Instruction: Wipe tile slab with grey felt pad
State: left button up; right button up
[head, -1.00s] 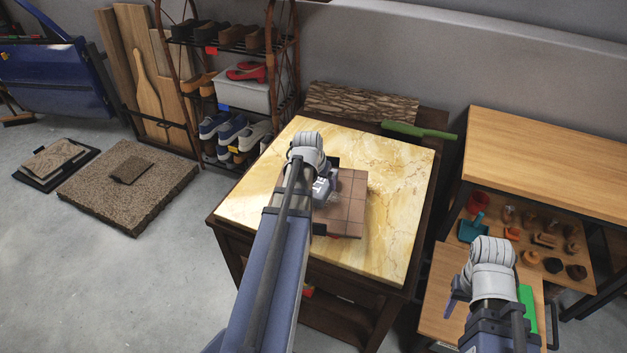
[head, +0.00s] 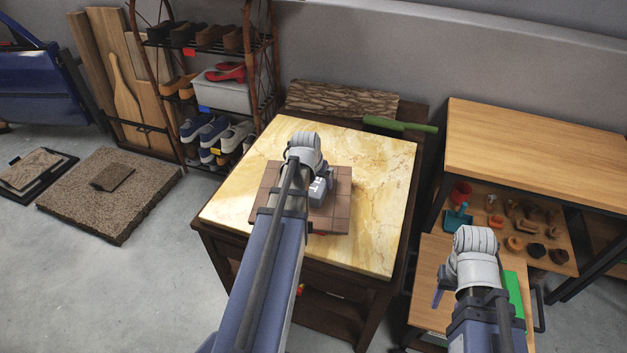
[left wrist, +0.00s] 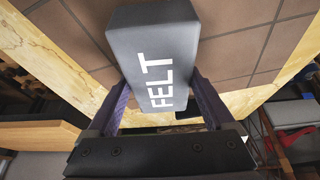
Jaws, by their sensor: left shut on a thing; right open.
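The tile slab (head: 334,212) is a square of brown tiles with dark joints, lying on a yellow marble top. My left gripper (head: 314,176) is over the middle of the slab and shut on the grey felt pad (head: 321,191). In the left wrist view, the felt pad (left wrist: 150,40), marked FELT in white, sits between the purple fingers, with the tile slab (left wrist: 232,60) behind it. I cannot tell whether the pad touches the tiles. My right gripper (head: 468,288) is open at the lower right, over a small wooden table; its fingers are partly hidden.
The marble-topped table (head: 384,190) has bare room around the slab. A green-handled tool (head: 400,125) lies at its back edge, near a bark-like board (head: 340,99). A shoe rack (head: 215,90) stands at the left, a wooden bench (head: 540,145) at the right.

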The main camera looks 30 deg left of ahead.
pick_arm(q)
jog(key=shift+w+d, duration=0.4)
jog(key=shift+d, duration=0.5)
jog(key=shift+w+d, duration=0.4)
jog(key=shift+d, duration=0.45)
jog(key=shift+s, duration=0.1)
jog(key=shift+s+d+r, duration=0.1)
jog(key=shift+s+d, duration=0.15)
jog(key=shift+s, duration=0.4)
jog(key=shift+s+d, duration=0.25)
jog(key=shift+s, duration=0.35)
jog(key=shift+a, duration=0.15)
jog(key=shift+s+a, duration=0.4)
jog(key=shift+a, duration=0.4)
jog(key=shift+s+a, duration=0.35)
jog(key=shift+a, duration=0.4)
jog(key=shift+s+a, duration=0.4)
jog(key=shift+a, duration=0.45)
jog(key=shift+s+a, duration=0.35)
jog(key=shift+a, duration=0.5)
jog(key=shift+a, duration=0.15)
